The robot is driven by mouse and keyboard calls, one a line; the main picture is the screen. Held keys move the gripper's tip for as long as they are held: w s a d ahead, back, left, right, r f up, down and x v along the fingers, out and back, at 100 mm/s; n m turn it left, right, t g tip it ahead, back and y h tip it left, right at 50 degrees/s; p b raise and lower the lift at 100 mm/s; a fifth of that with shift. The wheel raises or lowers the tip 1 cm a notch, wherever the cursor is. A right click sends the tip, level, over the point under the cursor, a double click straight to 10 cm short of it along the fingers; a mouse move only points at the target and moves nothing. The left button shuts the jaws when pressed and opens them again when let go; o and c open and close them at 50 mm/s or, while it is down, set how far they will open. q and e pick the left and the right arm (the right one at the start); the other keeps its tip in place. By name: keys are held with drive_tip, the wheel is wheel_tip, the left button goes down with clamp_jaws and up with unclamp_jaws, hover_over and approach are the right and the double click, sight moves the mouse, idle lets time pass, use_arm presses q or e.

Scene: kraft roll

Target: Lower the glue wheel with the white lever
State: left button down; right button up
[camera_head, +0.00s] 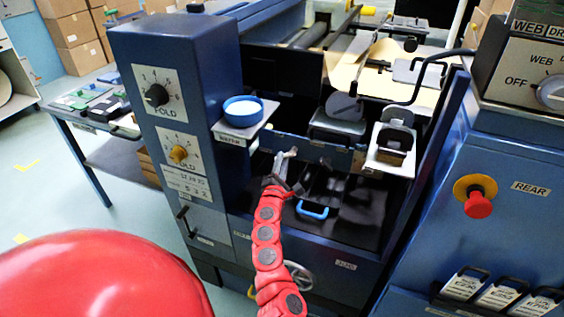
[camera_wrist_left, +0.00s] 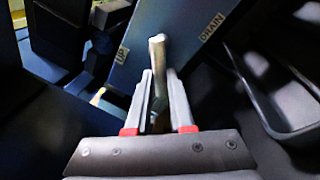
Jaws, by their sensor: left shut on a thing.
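My left gripper (camera_head: 283,172) reaches into the dark bay of the blue machine in the head view. In the left wrist view the left gripper (camera_wrist_left: 160,125) has its two fingers closed around a pale lever (camera_wrist_left: 158,58), whose rounded top sticks up beyond the fingertips. The lever stands in front of a blue panel with the labels UP, to the left, and DRAIN, to the right. In the head view the lever is too small to tell from the fingers. I cannot tell for sure which part is the glue wheel. My right gripper is not in view.
A shelf with a blue-rimmed cup (camera_head: 243,111) juts out left above my gripper. A blue handle (camera_head: 312,211) lies just right of my wrist. A red stop button (camera_head: 478,204) is on the right cabinet.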

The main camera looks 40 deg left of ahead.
use_arm(q)
drive_tip(key=c, duration=0.8)
unclamp_jaws()
drive_tip(key=b+v, duration=0.1)
drive_tip(key=v, duration=1.5)
drive_tip(key=shift+s+d+f, duration=0.1)
drive_tip(key=shift+d+f, duration=0.05)
drive_tip(key=shift+d, duration=0.1)
drive_tip(key=shift+s+d, duration=0.15)
drive_tip(key=shift+s, duration=0.35)
